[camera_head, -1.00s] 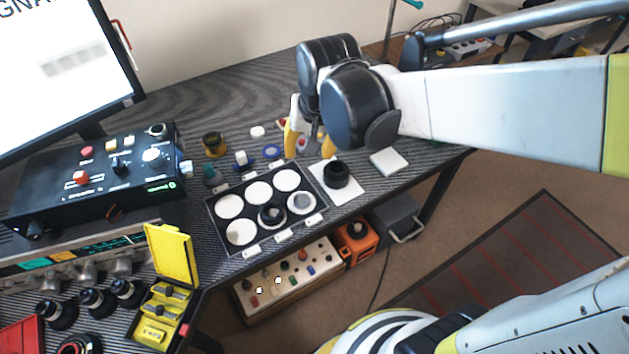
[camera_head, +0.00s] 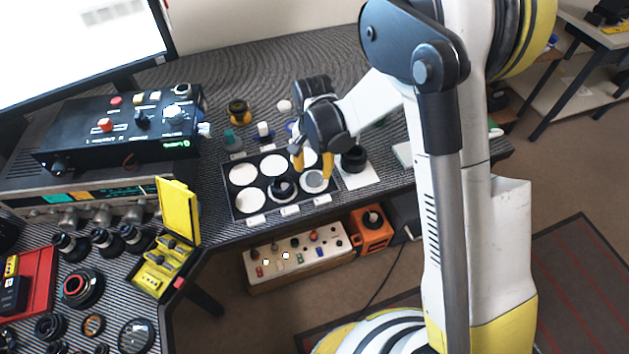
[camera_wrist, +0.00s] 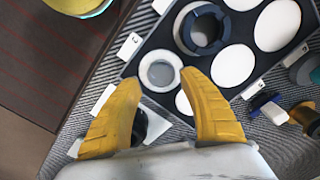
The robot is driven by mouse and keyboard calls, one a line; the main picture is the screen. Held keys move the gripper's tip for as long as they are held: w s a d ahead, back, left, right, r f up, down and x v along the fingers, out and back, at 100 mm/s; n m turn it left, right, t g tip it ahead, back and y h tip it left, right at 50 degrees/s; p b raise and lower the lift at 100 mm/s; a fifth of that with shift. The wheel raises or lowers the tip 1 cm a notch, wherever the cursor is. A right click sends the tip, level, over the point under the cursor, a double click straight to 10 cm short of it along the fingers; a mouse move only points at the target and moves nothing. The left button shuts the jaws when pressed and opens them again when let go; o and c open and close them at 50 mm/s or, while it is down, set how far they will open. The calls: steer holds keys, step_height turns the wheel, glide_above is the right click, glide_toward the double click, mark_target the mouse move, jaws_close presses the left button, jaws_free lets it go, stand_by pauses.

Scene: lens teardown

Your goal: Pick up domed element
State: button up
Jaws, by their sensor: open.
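The black tray (camera_head: 236,213) has several round white wells. A pale, glassy disc with a grey rim, which looks like the domed element (camera_head: 314,181), lies in the front right well; I cannot make out its dome. It also shows in the wrist view (camera_wrist: 160,71). My gripper (camera_head: 312,170) is open and empty above this end of the tray, pointing down. In the wrist view its yellow fingers (camera_wrist: 160,82) spread just short of the disc, one tip to each side. The right finger partly hides a neighbouring white well.
A dark ring (camera_head: 283,188) sits in the adjoining well, also seen in the wrist view (camera_wrist: 203,28). A black cylinder (camera_head: 354,158) stands on a white pad right of the tray. Small bottles and caps stand behind the tray. The table's front edge is close.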

mark_target(314, 178)
steer(key=f+b, duration=0.1)
steer(key=f, duration=0.1)
steer(key=f+b, duration=0.1)
steer(key=f, duration=0.2)
steer(key=shift+w+f+b, duration=0.2)
steer(key=shift+f+b, duration=0.05)
steer(key=shift+b, duration=0.15)
steer(key=shift+r, duration=0.1)
steer(key=c, duration=0.9)
steer(key=shift+o, duration=0.2)
steer(key=shift+r, duration=0.1)
